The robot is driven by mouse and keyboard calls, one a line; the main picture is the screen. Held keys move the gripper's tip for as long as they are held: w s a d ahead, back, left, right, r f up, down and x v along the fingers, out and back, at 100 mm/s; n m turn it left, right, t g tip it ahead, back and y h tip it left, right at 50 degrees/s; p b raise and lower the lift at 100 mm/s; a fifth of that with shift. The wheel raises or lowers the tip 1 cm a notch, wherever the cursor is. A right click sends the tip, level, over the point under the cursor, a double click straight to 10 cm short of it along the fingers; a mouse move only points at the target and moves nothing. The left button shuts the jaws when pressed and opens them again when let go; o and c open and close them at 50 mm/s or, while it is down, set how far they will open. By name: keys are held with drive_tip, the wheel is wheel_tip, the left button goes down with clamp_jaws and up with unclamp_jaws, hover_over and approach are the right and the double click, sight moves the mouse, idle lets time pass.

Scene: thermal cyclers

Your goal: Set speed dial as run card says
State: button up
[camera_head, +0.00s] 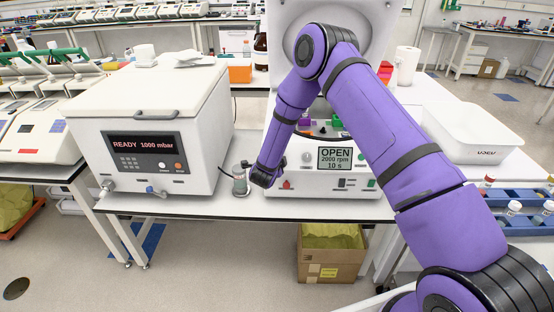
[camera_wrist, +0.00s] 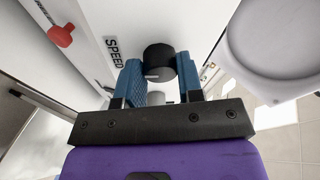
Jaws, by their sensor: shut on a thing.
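The white benchtop machine (camera_head: 350,188) stands with its lid raised. Its screen (camera_head: 335,158) reads OPEN, 2000 rpm, 10 s. In the wrist view, the black speed dial (camera_wrist: 158,60) sits beside the printed SPEED label (camera_wrist: 113,48). My gripper (camera_wrist: 159,82) has its two blue fingers on either side of the dial and is shut on it. In the head view, my gripper (camera_head: 264,178) is at the machine's front left, and the dial is hidden by it. I cannot make out a run card.
A vacuum oven (camera_head: 190,165) reading READY 1000 mbar stands left. A red knob (camera_wrist: 62,36) is on the machine's front. A white tub (camera_head: 468,150) and a blue rack (camera_head: 520,224) are at the right.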

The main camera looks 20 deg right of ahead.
drive_tip(key=o, duration=0.9)
drive_tip(key=shift+o, duration=0.2)
drive_tip(key=v, duration=1)
drive_tip(key=shift+s+a, duration=0.25)
drive_tip(key=shift+s, duration=0.05)
